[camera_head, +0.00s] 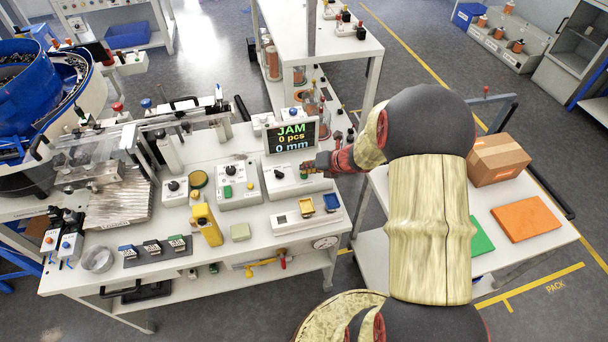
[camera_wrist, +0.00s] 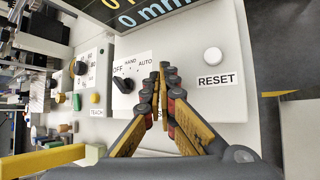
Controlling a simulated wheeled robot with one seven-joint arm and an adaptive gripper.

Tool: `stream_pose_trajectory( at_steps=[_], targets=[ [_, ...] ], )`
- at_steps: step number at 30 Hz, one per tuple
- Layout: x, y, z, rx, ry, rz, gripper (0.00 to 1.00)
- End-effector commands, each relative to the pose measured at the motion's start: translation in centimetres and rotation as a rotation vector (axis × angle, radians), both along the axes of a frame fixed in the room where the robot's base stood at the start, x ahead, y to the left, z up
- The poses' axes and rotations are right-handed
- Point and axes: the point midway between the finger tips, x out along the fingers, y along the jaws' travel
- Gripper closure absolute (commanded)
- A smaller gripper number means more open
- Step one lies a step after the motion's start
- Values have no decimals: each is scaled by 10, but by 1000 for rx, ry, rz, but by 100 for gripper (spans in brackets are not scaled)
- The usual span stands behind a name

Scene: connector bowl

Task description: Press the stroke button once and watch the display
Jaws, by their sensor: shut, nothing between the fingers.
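The display (camera_head: 291,136) reads "JAM", "0 pcs" and "0 mm"; its lower edge shows in the wrist view (camera_wrist: 150,12). Below it is a white control box (camera_head: 283,186) with a black OFF/HAND/AUTO knob (camera_wrist: 125,85) and a white RESET button (camera_wrist: 212,55). My gripper (camera_head: 310,169) is over this box, between knob and RESET; in the wrist view its fingertips (camera_wrist: 164,68) are together with nothing between them. The fingers cover the panel between knob and RESET, and a label there is mostly hidden. I cannot make out the stroke button or whether the fingertips touch the panel.
Left of the box is another control box (camera_head: 238,188) with a green button and a TEACH label. A yellow part (camera_head: 206,224) stands in front. A tray with blue and yellow pieces (camera_head: 306,215) lies nearer the front edge. A side table (camera_head: 545,225) is at right.

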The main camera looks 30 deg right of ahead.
Motion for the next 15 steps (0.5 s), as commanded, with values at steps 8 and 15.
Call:
stream_pose_trajectory(
  at_steps=[8,15],
  targets=[
    [0,0,-4,0,1,1,100],
    [0,0,-6,1,1,0,100]
  ],
)
